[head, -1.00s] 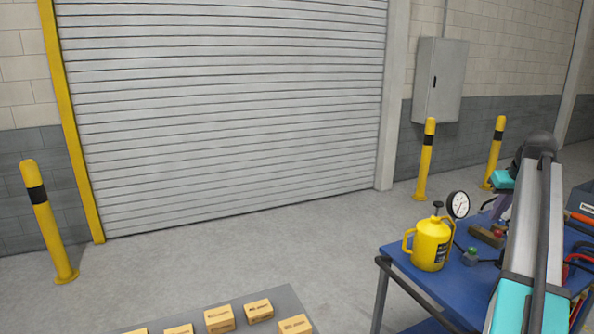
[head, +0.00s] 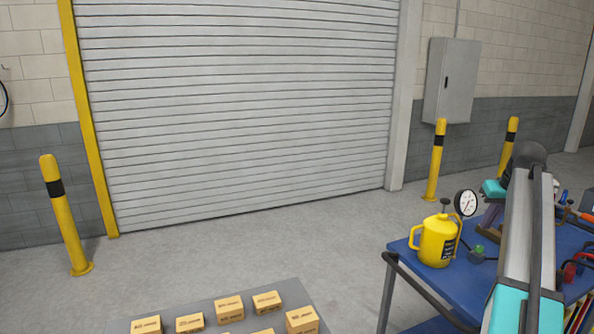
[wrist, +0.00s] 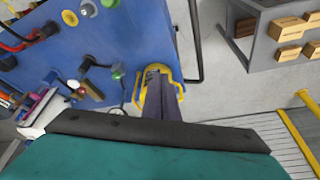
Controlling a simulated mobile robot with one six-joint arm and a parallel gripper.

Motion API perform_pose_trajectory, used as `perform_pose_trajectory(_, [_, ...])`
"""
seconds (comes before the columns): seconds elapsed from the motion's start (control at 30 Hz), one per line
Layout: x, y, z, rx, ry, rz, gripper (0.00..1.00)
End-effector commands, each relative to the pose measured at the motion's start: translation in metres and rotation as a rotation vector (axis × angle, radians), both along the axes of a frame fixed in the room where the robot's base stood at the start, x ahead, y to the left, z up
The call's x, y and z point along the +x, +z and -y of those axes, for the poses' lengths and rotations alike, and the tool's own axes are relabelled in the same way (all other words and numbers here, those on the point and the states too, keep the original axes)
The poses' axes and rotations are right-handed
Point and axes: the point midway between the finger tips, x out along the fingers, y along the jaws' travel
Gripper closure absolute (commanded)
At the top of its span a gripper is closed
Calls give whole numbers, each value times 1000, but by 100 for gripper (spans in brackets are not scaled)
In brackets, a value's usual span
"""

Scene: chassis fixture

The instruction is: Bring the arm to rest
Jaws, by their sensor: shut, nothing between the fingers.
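My arm rises at the right of the head view, bent over at its dark elbow joint, with its far part reaching down behind it. My gripper shows there only in part, as a greyish-purple piece (head: 491,216) above the blue table (head: 408,252). In the wrist view my gripper (wrist: 157,76) has its two long fingers together, with nothing between them. The fingertips overlap the yellow can (wrist: 178,77) in that picture; I cannot tell whether they touch it. The yellow can (head: 437,241) stands upright on the table in the head view.
A round gauge (head: 466,203) and several tools crowd the table. A grey cart (head: 292,290) with several small cartons stands at the front. Yellow bollards (head: 65,215) flank the shutter door (head: 240,110). The floor between door and cart is clear.

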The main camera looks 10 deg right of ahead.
Motion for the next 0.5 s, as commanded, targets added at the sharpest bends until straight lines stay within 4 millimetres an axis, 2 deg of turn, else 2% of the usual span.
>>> perform_pose_trajectory(0.27, [32,-70,-44,49,68,-58,100])
perform_pose_trajectory(0.5, [53,-163,-107,108,144,-143,100])
